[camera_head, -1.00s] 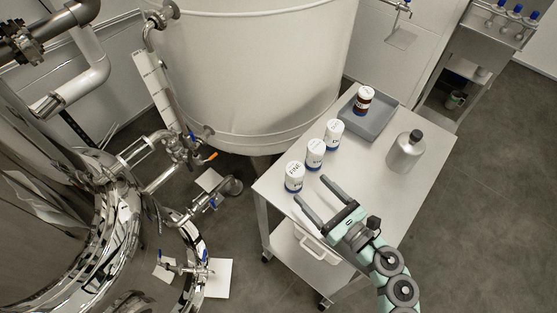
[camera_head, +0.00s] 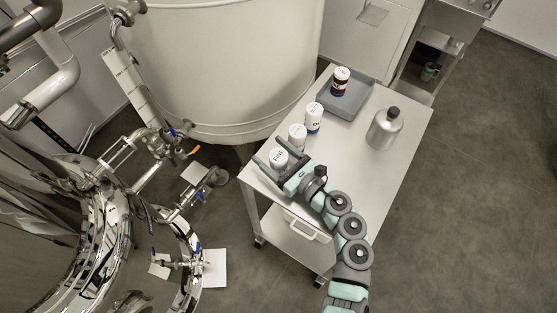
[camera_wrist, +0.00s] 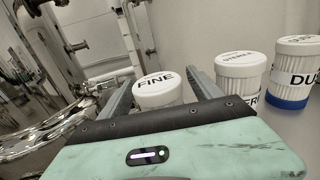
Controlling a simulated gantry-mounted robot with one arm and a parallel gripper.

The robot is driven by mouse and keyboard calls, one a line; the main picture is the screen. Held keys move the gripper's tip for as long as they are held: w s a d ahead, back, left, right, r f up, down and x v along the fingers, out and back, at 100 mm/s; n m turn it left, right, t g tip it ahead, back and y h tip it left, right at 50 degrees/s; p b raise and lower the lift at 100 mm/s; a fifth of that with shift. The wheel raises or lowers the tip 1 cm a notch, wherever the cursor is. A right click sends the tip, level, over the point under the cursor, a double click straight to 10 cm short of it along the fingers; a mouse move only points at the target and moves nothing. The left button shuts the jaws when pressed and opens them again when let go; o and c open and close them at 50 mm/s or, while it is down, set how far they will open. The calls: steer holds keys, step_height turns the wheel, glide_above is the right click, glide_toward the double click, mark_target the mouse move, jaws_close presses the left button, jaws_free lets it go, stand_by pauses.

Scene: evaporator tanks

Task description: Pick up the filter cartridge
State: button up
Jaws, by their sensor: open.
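Three white cylindrical cartridges stand upright in a row on the cart top. The nearest, labelled FINE (camera_head: 279,158), also shows in the wrist view (camera_wrist: 157,90). The middle one, labelled STERILE (camera_wrist: 238,75), stands to its right, and the one reading "DU..." (camera_wrist: 294,76) with a blue base is farther right. My gripper (camera_head: 271,151) is open at the FINE cartridge. In the wrist view its two fingers lie on either side of that cartridge, and the gripper body hides its lower part. I cannot tell whether the fingers touch it.
A grey tray (camera_head: 352,107) holding a brown bottle (camera_head: 341,80) sits at the cart's far end. A large white tank (camera_head: 215,70) rises close behind the row. The cart's (camera_head: 375,185) right front area is clear.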

steer(key=shift+c, duration=0.3)
steer(key=c, duration=1.4)
steer(key=shift+c, duration=0.2)
